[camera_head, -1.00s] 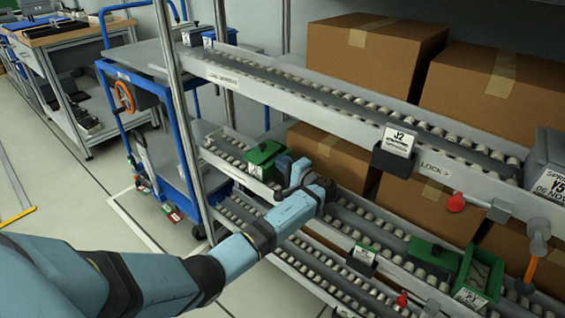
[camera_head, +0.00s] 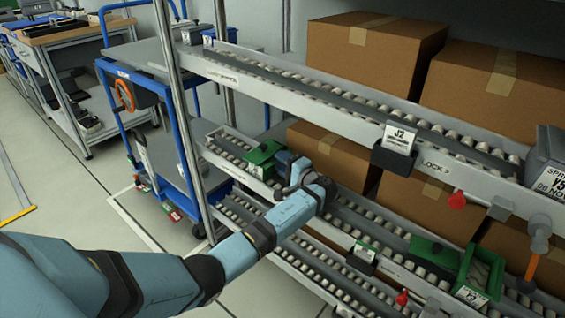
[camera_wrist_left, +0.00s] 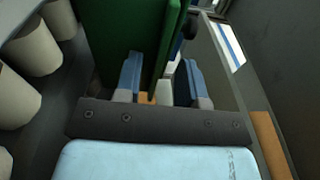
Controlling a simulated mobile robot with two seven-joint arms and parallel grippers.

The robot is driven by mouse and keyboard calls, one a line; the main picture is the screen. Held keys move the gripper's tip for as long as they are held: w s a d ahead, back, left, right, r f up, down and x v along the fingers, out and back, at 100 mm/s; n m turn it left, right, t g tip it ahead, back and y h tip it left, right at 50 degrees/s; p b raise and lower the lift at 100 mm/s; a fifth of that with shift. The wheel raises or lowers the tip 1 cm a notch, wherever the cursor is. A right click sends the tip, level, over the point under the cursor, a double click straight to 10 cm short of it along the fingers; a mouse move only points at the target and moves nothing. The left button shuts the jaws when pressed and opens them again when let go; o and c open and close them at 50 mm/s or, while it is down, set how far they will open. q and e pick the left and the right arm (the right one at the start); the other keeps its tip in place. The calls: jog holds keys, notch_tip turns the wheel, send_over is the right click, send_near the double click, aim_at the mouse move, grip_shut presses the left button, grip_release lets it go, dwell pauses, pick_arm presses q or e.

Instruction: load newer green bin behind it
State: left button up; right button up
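A green bin (camera_head: 262,153) sits on the middle roller lane at its left end. My left gripper (camera_head: 293,170) is at the right side of this bin. In the left wrist view, a green bin wall (camera_wrist_left: 160,40) runs between the two spread blue fingertips (camera_wrist_left: 160,82). A gap shows between the wall and the right fingertip, so the gripper looks open around it. Another green bin (camera_head: 482,270), open-topped with a white label, stands at the lane's right end. A green bin (camera_head: 433,254) is directly left of it. My right gripper is out of view.
Large cardboard boxes (camera_head: 372,50) fill the back of the rack. The upper roller lane (camera_head: 330,98) passes above the bins, with a J2 card (camera_head: 398,140) on its rail. A metal upright (camera_head: 181,110) and a blue cart (camera_head: 160,135) stand at left.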

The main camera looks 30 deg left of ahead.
pick_arm(q)
jog(key=shift+f, duration=0.1)
jog(key=d+p, duration=0.1)
jog(key=d, duration=0.2)
jog(key=s+d+p, duration=0.1)
jog(key=d, duration=0.3)
jog(key=s+d, duration=0.1)
jog(key=d, duration=0.2)
jog(key=shift+d+f+p, duration=0.25)
jog(key=shift+p, duration=0.15)
jog(key=shift+s+d+f, duration=0.1)
jog(key=shift+d, duration=0.55)
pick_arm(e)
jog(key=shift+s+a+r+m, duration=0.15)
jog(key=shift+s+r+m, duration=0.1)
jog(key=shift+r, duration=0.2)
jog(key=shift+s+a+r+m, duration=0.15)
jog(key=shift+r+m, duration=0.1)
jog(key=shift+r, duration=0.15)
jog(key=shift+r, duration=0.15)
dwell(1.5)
